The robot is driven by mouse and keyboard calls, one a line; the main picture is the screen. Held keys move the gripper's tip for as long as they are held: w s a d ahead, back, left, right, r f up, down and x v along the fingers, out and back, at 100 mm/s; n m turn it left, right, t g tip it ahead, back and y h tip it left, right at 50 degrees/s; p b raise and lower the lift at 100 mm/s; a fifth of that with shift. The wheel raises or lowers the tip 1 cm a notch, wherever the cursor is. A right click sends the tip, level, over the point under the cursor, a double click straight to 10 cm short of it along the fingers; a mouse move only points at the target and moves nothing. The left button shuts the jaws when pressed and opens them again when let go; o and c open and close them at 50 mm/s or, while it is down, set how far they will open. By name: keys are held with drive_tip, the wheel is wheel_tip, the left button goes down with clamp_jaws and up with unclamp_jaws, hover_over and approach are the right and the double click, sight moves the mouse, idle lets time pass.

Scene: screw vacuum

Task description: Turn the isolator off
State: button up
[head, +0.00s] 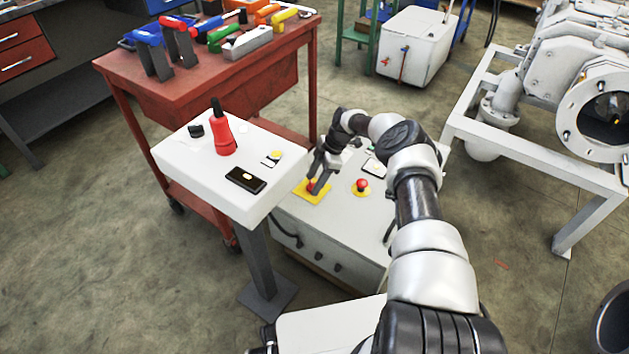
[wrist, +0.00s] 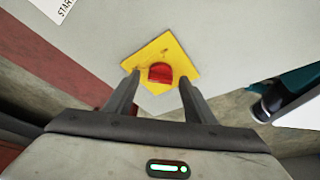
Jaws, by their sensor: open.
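The isolator is a red knob (wrist: 160,73) on a yellow square plate (wrist: 178,52), set on the light grey top of a control cabinet (head: 335,222). In the head view the yellow plate (head: 311,196) shows at the cabinet's left side, with the red knob (head: 312,186) partly covered by my gripper. My gripper (wrist: 156,88) is open, with one finger to each side of the knob in the wrist view. I cannot tell whether the fingers touch it. In the head view my gripper (head: 317,184) points down over the plate.
A red emergency button (head: 362,185) on a yellow disc sits right of the isolator. A white pedestal table (head: 180,160) with a red bottle (head: 224,138) stands close on the left. A red tool cart (head: 130,67) is behind it, and a white-framed pump (head: 590,90) stands right.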

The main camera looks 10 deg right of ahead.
drive_tip(key=p+v, duration=0.3)
drive_tip(key=v, duration=1.4)
drive_tip(key=shift+w+d, duration=0.1)
drive_tip(key=s+a+r+m+t+h, duration=0.1)
drive_tip(key=s+a+r+m+h, duration=0.2)
drive_tip(key=r, duration=0.6)
drive_tip(key=s+a+r+m, duration=0.15)
drive_tip(key=s+r, duration=0.25)
drive_tip(key=r, duration=0.5)
drive_tip(key=s+a+r+m+t+h, duration=0.1)
drive_tip(key=s+a+r+h, duration=0.2)
drive_tip(key=r, duration=0.7)
drive_tip(key=s+r+m+t+y, duration=0.15)
drive_tip(key=s+r+m, duration=0.35)
drive_tip(key=s, duration=1)
drive_tip(key=s+r+m+t, duration=0.2)
drive_tip(key=s+m, duration=0.6)
drive_tip(key=s, duration=0.7)
wheel_tip(320, 180, up, 25)
drive_tip(key=p, duration=2.5)
